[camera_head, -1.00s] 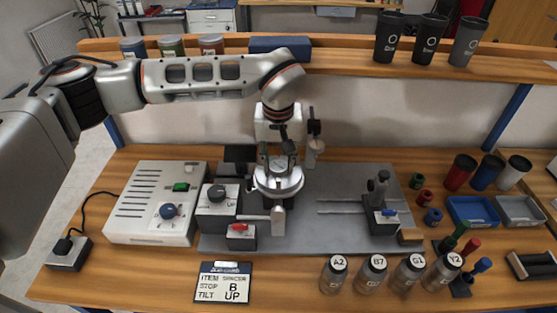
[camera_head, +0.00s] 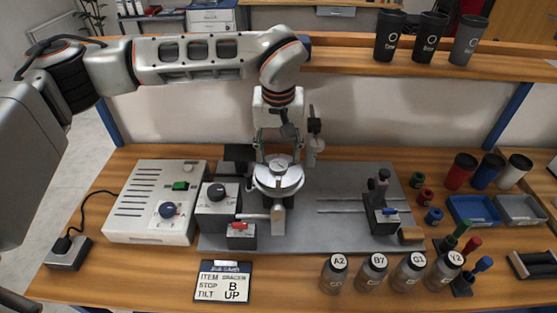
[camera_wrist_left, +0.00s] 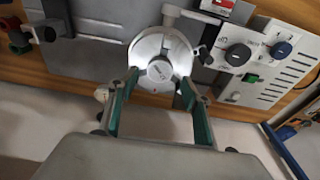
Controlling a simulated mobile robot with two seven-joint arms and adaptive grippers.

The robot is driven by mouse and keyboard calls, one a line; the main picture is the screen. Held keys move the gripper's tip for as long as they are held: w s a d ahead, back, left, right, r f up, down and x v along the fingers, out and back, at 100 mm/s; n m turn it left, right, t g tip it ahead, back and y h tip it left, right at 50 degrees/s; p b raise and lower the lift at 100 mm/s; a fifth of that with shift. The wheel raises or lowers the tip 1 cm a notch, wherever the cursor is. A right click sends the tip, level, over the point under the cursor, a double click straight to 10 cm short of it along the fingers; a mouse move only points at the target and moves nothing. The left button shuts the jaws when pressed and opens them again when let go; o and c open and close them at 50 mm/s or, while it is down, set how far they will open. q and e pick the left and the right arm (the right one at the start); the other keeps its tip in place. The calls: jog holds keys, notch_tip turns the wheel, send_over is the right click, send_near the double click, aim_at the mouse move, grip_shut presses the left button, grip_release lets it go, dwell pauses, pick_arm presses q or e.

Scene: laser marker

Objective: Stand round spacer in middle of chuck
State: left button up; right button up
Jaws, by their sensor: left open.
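The chuck (camera_head: 278,184) is a round silver disc on the grey machine plate; it also shows in the left wrist view (camera_wrist_left: 146,47). A short grey round piece, seemingly the round spacer (camera_wrist_left: 160,69), sits in the middle of the chuck with its round face up. In the head view the spacer (camera_head: 279,161) appears upright. My left gripper (camera_head: 278,152) is open above the chuck, its fingers on either side of the spacer and apart from it. Its green-lined fingers (camera_wrist_left: 160,80) also show in the wrist view. My right gripper is not in view.
A control box (camera_head: 155,203) and a knob unit (camera_head: 217,207) stand left of the chuck. A post (camera_head: 378,195) stands right, beyond bare plate. Several labelled bottles (camera_head: 373,273) stand in front right. A sign (camera_head: 223,282) lies in front. A shelf with cups (camera_head: 427,38) runs behind.

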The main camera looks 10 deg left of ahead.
aim_at(278, 174)
pick_arm(q)
notch_tip(278, 174, up, 9)
jog(key=s, duration=0.1)
jog(key=shift+s+f+b, duration=0.15)
jog(key=shift+f+b, duration=0.05)
jog(key=shift+b, duration=0.2)
jog(key=shift+d, duration=0.1)
